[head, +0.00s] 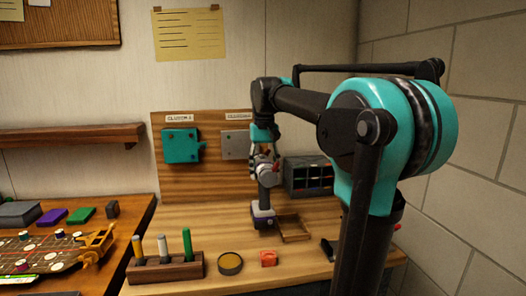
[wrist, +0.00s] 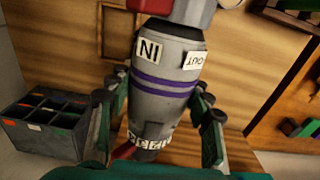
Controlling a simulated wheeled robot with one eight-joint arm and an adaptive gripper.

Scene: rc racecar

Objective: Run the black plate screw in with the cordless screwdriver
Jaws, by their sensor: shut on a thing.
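My gripper (head: 264,150) points down over the bench, in front of the wooden back board. It is shut on the cordless screwdriver (head: 266,196), which looks upright with a purple and white base at or just above the bench; I cannot tell if it touches. In the wrist view the screwdriver's grey body (wrist: 163,85) has purple bands and labels IN and OUT, with green fingers (wrist: 155,118) on both sides. A teal plate (head: 181,145) and a grey plate (head: 235,145) are on the back board. I cannot make out the black plate screw; the tool's tip is not clear.
A dark compartment bin (head: 308,176) stands right of the screwdriver, and a shallow wooden tray (head: 292,228) lies close beside it. A side table stands left.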

